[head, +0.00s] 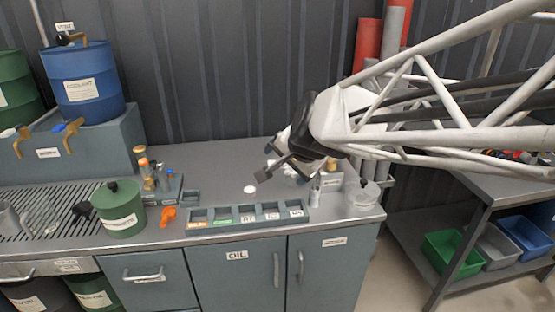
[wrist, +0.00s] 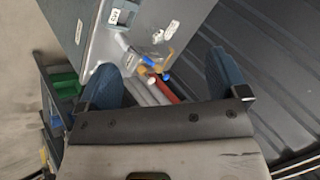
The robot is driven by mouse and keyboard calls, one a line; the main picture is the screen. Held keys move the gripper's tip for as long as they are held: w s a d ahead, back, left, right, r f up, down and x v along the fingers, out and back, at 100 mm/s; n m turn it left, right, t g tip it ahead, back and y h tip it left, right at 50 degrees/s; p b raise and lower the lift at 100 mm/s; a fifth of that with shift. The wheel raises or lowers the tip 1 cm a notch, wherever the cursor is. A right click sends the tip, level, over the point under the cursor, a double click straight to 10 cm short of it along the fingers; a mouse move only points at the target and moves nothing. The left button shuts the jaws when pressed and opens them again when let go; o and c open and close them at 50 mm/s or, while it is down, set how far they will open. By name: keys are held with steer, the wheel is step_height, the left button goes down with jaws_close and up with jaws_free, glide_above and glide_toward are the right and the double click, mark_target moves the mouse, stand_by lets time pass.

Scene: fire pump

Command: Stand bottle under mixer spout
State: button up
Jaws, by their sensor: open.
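My gripper (head: 266,163) is open and empty above the back middle of the bench. Its two blue-padded fingers stand wide apart in the wrist view (wrist: 165,80). A small pale bottle with a dark top (head: 315,193) stands upright on the bench, right of the gripper and below the wrist. A grey labelled box (head: 331,181) stands behind it, partly hidden by the arm. This may be the mixer; I cannot make out a spout. Another pale object is mostly hidden behind the gripper.
A clear lidded jar (head: 363,197) stands at the bench's right end. A labelled tray with several compartments (head: 236,221) lies at the front edge. Pipes stand behind.

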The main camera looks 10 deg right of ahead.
steer(key=s+d+f+n+g+h, duration=0.1)
steer(key=s+d+f+n, duration=0.1)
steer(key=s, duration=0.5)
steer(key=s+d+f+n+g+h, duration=0.1)
steer(key=s+d+n+g, duration=0.1)
steer(key=s+n, duration=0.2)
steer(key=s+d+f+n+g, duration=0.2)
steer(key=s, duration=0.8)
steer(key=shift+f+n+h, duration=0.35)
steer(key=shift+n+h, duration=0.05)
